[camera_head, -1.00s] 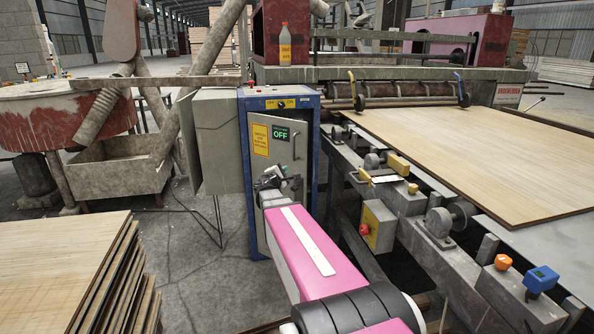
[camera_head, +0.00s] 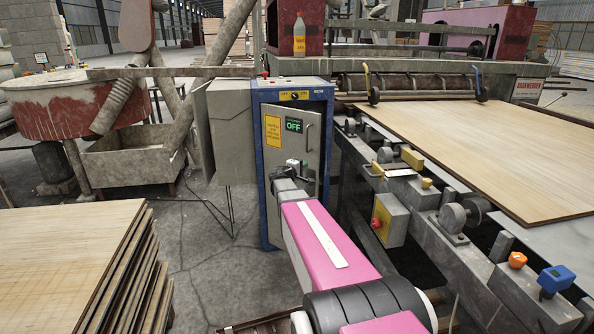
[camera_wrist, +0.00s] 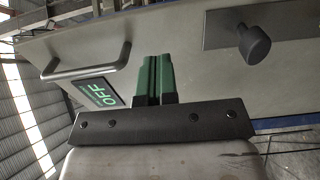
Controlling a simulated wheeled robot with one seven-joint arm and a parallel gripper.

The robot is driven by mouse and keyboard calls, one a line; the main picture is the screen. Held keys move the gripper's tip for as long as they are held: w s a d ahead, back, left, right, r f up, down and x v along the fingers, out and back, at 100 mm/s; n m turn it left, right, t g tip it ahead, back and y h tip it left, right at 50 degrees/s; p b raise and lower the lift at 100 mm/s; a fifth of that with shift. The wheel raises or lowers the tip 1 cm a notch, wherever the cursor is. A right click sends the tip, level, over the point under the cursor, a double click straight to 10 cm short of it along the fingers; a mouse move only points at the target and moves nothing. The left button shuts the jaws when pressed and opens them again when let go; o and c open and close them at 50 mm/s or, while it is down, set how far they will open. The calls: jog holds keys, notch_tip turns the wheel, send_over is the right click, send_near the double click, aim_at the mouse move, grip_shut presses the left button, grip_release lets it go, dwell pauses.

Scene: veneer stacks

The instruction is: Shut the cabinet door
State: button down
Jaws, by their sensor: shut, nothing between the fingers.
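The cabinet (camera_head: 263,200) has a blue frame and a grey door (camera_head: 313,150) with a green OFF display, a yellow label and a bar handle (camera_head: 309,135). The door stands slightly ajar, with a narrow dark gap along its right edge. My gripper (camera_head: 293,165) is at the door's front, below the display, and partly hides the door. In the wrist view my green fingers (camera_wrist: 153,75) are together and empty, pointing at the door face (camera_wrist: 195,62) between the handle (camera_wrist: 90,68) and a dark knob (camera_wrist: 254,43). I cannot tell whether they touch it.
A machine bed with rollers and a large veneer sheet (camera_head: 470,150) stands close on the right. A yellow-faced box with a red button (camera_head: 390,222) hangs from it. A veneer stack (camera_head: 70,250) is at lower left. Bare floor (camera_head: 215,250) lies between stack and cabinet.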

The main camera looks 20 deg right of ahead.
aim_at(313, 159)
jog(key=shift+x, duration=2.6)
jog(key=shift+d, duration=0.1)
jog(key=shift+w+d, duration=0.2)
jog(key=shift+d, duration=0.05)
jog(key=w+d+n+t+y, duration=0.1)
jog(key=w+d, duration=0.6)
jog(key=w, duration=0.2)
jog(key=w+d+n+t+y, duration=0.2)
jog(key=w+d, duration=0.4)
jog(key=w, duration=0.4)
jog(key=shift+d+t, duration=0.3)
jog(key=shift+d, duration=0.05)
jog(key=shift+s, duration=0.1)
